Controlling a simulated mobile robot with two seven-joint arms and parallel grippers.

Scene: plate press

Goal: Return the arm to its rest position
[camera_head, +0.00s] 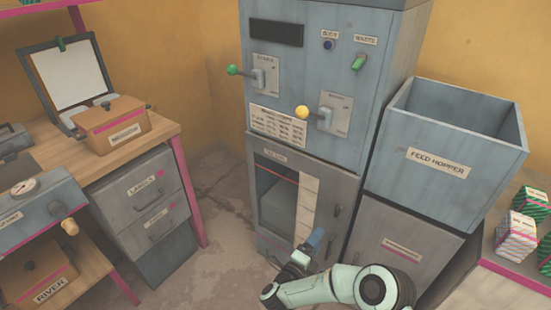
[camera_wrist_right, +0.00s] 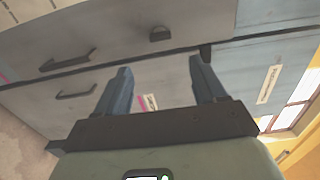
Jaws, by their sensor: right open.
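My right gripper (camera_head: 316,238) is at the lower middle of the head view, in front of the lower part of the grey press cabinet (camera_head: 345,185). Part of it is hidden behind my pale green arm. In the right wrist view my right gripper (camera_wrist_right: 160,72) shows two dark fingers spread apart with nothing between them. Grey panels with dark handles lie beyond the fingers. My left gripper is in neither view.
The feed hopper (camera_head: 437,162) stands right of the cabinet, with wrapped blocks (camera_head: 516,237) on a surface at far right. A wooden desk (camera_head: 158,138) with drawers (camera_head: 152,205) is at left. Bare floor (camera_head: 215,240) lies between desk and cabinet.

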